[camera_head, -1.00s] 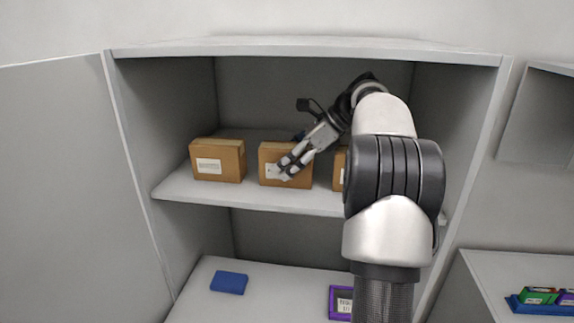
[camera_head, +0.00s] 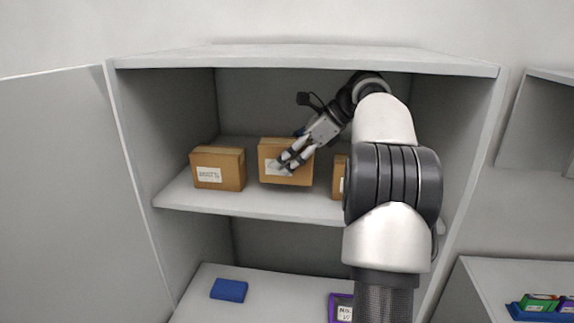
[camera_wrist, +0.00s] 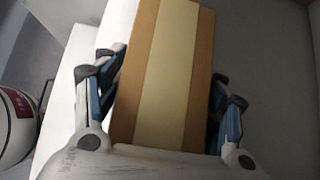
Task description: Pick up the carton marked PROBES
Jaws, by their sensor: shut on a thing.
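The middle brown carton (camera_head: 270,148) is in my gripper (camera_head: 284,165), a little above the upper shelf of the cabinet. Its white label is partly covered by a finger, so I cannot read the word on it. In the wrist view the carton (camera_wrist: 168,75) has a pale tape strip along its top, and the gripper (camera_wrist: 165,85) has one blue-padded finger on each side of it. My gripper is shut on this carton.
A labelled carton (camera_head: 230,160) stands left on the shelf (camera_head: 225,207); another (camera_head: 340,180) stands right, partly behind my arm. The cabinet roof (camera_head: 300,62) is overhead. A blue box (camera_head: 229,290) and a purple-framed item (camera_head: 333,308) lie below.

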